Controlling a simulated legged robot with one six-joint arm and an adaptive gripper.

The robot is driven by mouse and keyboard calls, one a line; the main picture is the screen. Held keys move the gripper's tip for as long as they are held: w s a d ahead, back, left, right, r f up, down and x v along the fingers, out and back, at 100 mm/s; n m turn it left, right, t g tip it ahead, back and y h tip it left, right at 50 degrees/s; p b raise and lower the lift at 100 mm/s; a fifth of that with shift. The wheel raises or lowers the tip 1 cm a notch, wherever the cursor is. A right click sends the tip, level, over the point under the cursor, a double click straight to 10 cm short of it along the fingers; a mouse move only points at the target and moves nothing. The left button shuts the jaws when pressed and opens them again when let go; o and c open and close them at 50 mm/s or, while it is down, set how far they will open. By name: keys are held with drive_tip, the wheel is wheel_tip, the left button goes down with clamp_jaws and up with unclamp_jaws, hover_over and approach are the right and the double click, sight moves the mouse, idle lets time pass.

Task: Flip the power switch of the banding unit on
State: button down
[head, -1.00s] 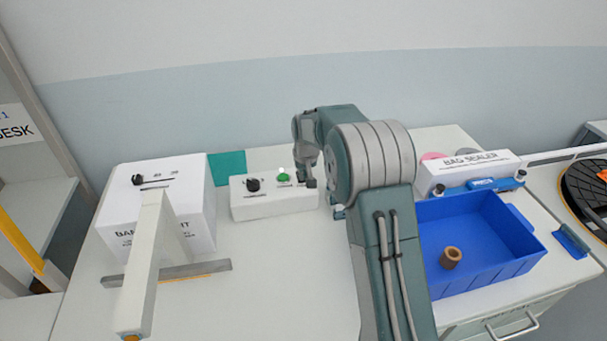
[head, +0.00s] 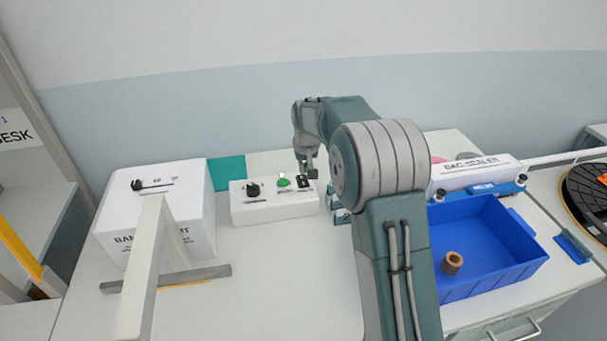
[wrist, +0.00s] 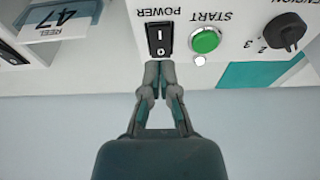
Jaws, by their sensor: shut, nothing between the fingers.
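The power switch (wrist: 160,38) is a black rocker marked I and O under the label POWER. It sits on the white control box (head: 262,212), which also carries a green START button (wrist: 205,40) and a black tension knob (wrist: 284,32). The wrist view shows the box upside down. In the head view the switch (head: 303,182) is at the box's right end. My gripper (wrist: 159,66) is shut and empty, with its fingertips close to the O end of the switch; I cannot tell whether they touch. Which way the rocker is pressed is unclear.
The white banding unit (head: 190,205) with its arm stands left. A blue bin (head: 505,263) with a brown ring (head: 452,262) and the bag sealer (head: 475,172) are right. A reel card (wrist: 50,22) stands beside the box. Table space in front of the box is free.

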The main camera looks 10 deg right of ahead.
drive_tip(key=s+r, duration=0.4)
drive_tip(key=r, duration=0.5)
drive_tip(key=shift+s, duration=0.35)
drive_tip(key=shift+r, duration=0.1)
drive_tip(key=s+r+t, duration=0.1)
drive_tip(key=s+r, duration=0.5)
drive_tip(key=s, duration=0.3)
drive_tip(key=s+f+t, duration=0.1)
drive_tip(key=s+t, duration=0.1)
drive_tip(key=s, duration=2.4)
drive_tip(key=shift+f, duration=0.35)
